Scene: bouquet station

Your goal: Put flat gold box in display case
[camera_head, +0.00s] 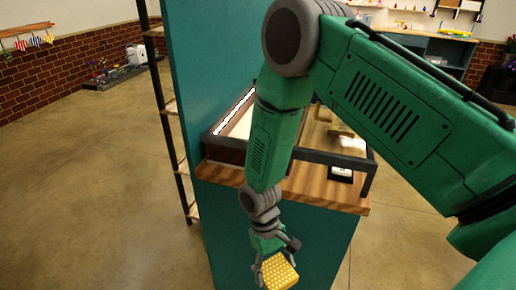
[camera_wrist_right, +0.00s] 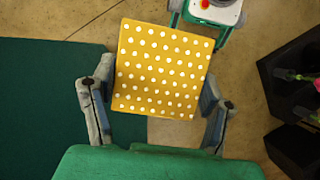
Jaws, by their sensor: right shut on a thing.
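The flat gold box (camera_head: 280,272) is square with white dots. My right gripper (camera_head: 262,262) is shut on it, low in front of the teal cabinet and below its wooden top. In the right wrist view the box (camera_wrist_right: 160,68) sits between the two fingers of my right gripper (camera_wrist_right: 155,112). The display case (camera_head: 371,172) is a dark-framed case on the wooden top, partly hidden behind my right arm. Gold items show inside it. My left gripper is not in view.
The teal cabinet (camera_head: 285,235) has a wooden top edge (camera_head: 320,190). A small black-and-white item (camera_head: 340,174) lies on that top near the case frame. A dark shelf rack (camera_head: 172,110) stands at the left. Open floor (camera_head: 90,190) lies left of the cabinet.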

